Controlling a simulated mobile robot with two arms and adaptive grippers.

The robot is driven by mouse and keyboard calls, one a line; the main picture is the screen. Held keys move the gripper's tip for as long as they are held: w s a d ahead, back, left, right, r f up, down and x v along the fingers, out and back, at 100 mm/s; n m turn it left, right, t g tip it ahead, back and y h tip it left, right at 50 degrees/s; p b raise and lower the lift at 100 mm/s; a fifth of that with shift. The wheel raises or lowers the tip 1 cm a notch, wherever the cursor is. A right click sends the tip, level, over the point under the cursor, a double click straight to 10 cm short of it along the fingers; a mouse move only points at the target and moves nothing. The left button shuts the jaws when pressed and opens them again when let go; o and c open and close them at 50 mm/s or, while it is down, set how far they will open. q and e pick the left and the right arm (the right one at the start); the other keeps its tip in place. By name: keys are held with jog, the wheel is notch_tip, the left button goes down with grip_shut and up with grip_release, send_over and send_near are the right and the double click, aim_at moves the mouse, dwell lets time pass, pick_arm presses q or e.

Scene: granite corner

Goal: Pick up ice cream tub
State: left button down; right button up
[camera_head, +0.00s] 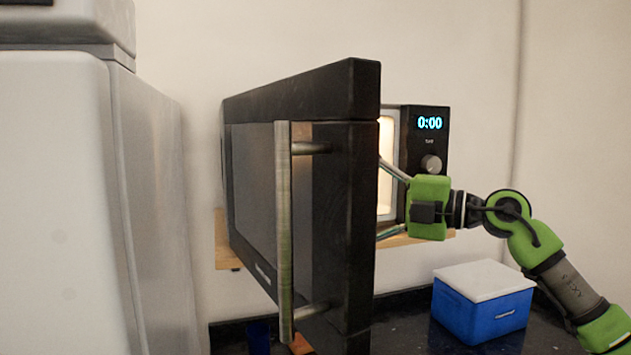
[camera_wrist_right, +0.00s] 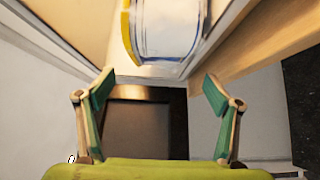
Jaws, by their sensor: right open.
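A white and blue tub with a yellow edge (camera_wrist_right: 172,28) shows at the top of the right wrist view, partly cut off by the frame. It appears to be the ice cream tub, inside the lit microwave (camera_head: 387,140). It cannot be seen in the head view, where the open microwave door (camera_head: 350,180) blocks the inside. My right gripper (camera_wrist_right: 160,80) is open and empty, its fingertips a little short of the tub. In the head view it reaches in from the right, its fingertips hidden behind the door. My left gripper is not in view.
The black door with its long metal handle (camera_head: 284,230) stands open toward me. A blue cool box with a white lid (camera_head: 484,312) sits on the dark counter (camera_head: 400,318) below my right arm. A white fridge (camera_head: 60,200) stands at left.

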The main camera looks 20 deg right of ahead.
jog(key=p+x, duration=0.3)
jog(key=x, duration=0.3)
jog(key=shift+s+a, duration=0.15)
jog(key=shift+s, duration=0.1)
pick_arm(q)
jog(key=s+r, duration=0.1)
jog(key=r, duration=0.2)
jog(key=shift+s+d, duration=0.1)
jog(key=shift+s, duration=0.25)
pick_arm(e)
jog(key=shift+c, duration=1.2)
jog(key=shift+s, duration=0.1)
jog(key=c, duration=1.3)
jog(key=shift+r, duration=0.2)
jog(key=shift+c, duration=0.9)
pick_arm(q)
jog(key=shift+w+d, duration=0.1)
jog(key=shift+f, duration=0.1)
